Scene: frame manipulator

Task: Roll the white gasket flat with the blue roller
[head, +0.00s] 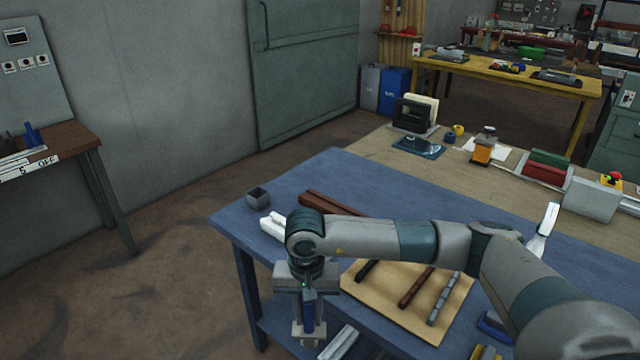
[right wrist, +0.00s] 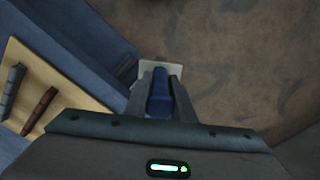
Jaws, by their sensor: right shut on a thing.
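My right gripper (head: 308,318) is shut on the blue roller (right wrist: 158,95), gripping its blue handle. Its pale lower end shows below the fingers in the head view and past the fingertips in the right wrist view (right wrist: 160,67). The gripper points down by the left edge of the blue table (head: 233,222); floor shows behind the roller in the right wrist view. I cannot make out the white gasket for certain. A white strip-like piece (head: 340,342) lies right of the roller, and another white piece (head: 271,226) lies at the table's far left; either is unclear. My left gripper is not in view.
A tan board (head: 390,309) holds black, brown and grey strips. Brown bars (head: 328,201) and a small dark open box (head: 257,197) lie farther back. A blue-handled tool (head: 495,325) lies at right. My right arm hides part of the table.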

